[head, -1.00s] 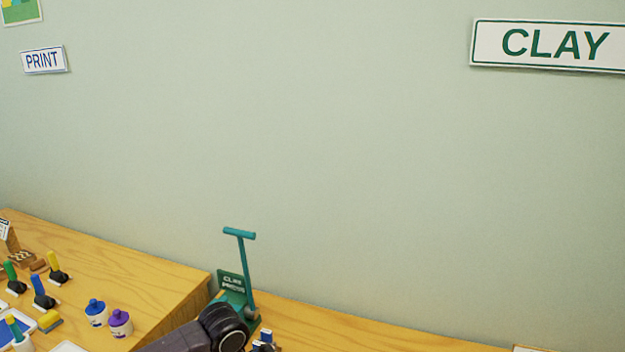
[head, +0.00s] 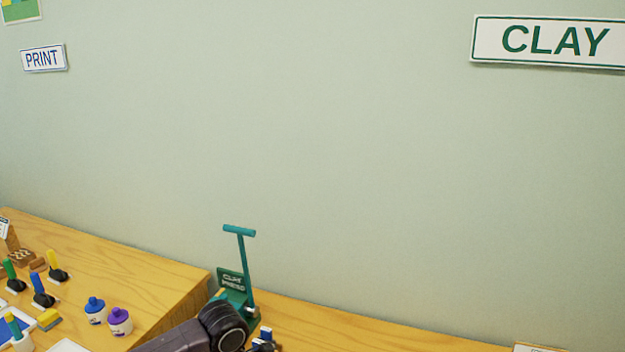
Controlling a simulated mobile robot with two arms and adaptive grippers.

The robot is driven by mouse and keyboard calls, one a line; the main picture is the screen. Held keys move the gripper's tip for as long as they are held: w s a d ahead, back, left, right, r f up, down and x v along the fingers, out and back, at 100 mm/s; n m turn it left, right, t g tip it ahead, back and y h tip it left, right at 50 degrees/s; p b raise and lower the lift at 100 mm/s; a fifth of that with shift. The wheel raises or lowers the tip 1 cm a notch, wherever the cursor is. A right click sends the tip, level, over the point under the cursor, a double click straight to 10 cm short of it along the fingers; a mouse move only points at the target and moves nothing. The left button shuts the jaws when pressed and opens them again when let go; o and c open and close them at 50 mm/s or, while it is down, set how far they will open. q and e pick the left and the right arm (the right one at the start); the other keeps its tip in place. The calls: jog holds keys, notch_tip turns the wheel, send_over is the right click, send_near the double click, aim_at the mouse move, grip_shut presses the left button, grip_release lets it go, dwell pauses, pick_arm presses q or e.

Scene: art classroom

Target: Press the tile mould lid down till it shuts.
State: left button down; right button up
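The tile mould and its lid do not show in the head view. My dark arm comes in at the bottom, left of the middle, with a round joint in front of the foot of the clay press (head: 234,282). Neither gripper can be made out; the frame's lower edge cuts off whatever lies beyond the arm. A small dark, blue and white piece shows beside the joint at the bottom edge, too cut off to identify.
The teal press has a tall T-handle. The left wooden bench (head: 150,290) holds a blue-capped pot (head: 95,312), a purple-capped pot (head: 120,322) and several coloured-handled tools. The right bench top (head: 350,325) looks bare, with a white card (head: 538,348) at its lower edge.

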pick_arm(q)
jog(key=shift+f+b, duration=0.95)
jog(key=shift+b, duration=1.05)
dwell(2.4)
dwell(0.7)
notch_tip(320, 180, up, 9)
jog(key=p, duration=0.5)
dwell(0.3)
